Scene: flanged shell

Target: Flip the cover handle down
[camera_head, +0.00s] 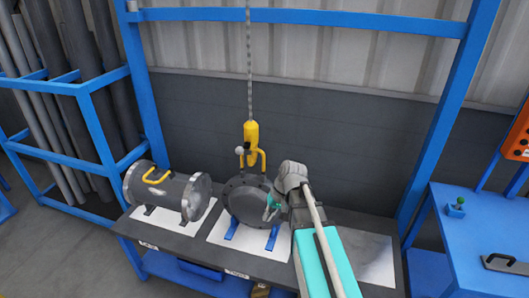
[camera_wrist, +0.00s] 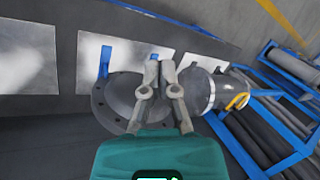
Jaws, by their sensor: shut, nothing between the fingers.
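The dark round flanged cover (camera_head: 243,203) stands upright on blue supports on the bench. It also shows in the wrist view (camera_wrist: 112,98), partly hidden by my gripper. A yellow handle (camera_head: 262,158) stands up at its top, close to the yellow hook (camera_head: 251,134) on a chain; whether the two touch is unclear. I cannot make out this handle in the wrist view. My gripper (camera_head: 269,211) is in front of the cover's right side; contact is unclear. In the wrist view its fingers (camera_wrist: 160,68) are together with nothing between them.
A grey flanged cylinder (camera_head: 172,195) with its own yellow handle (camera_head: 154,177) lies left of the cover. A blue frame (camera_head: 300,17) surrounds the bench. A blue table (camera_head: 465,235) stands at the right. The bright plate (camera_head: 368,255) at the bench's right is bare.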

